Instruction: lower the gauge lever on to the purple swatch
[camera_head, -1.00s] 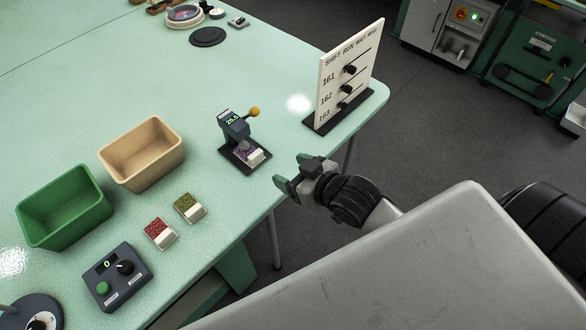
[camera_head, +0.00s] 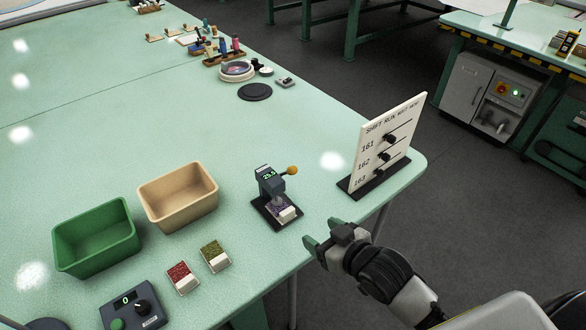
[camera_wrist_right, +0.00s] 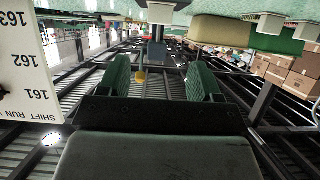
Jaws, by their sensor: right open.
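The gauge (camera_head: 269,184) is a small dark stand with a lit display, on the table near its front edge. Its lever ends in an orange ball knob (camera_head: 292,171) that sticks out to the right and is raised. The purple swatch (camera_head: 281,208) lies on the gauge's base under the head, with a white tab toward me. My right gripper (camera_head: 324,250) is open and empty, in front of the table edge, to the right of and nearer than the gauge. In the right wrist view, the knob (camera_wrist_right: 140,77) shows between the green fingers (camera_wrist_right: 160,80). My left gripper is not in view.
A shift board (camera_head: 388,145) stands right of the gauge, close to my right gripper. Left are a tan bin (camera_head: 178,213), a green bin (camera_head: 97,255), red (camera_head: 181,275) and olive (camera_head: 213,252) swatches and a control box (camera_head: 133,305).

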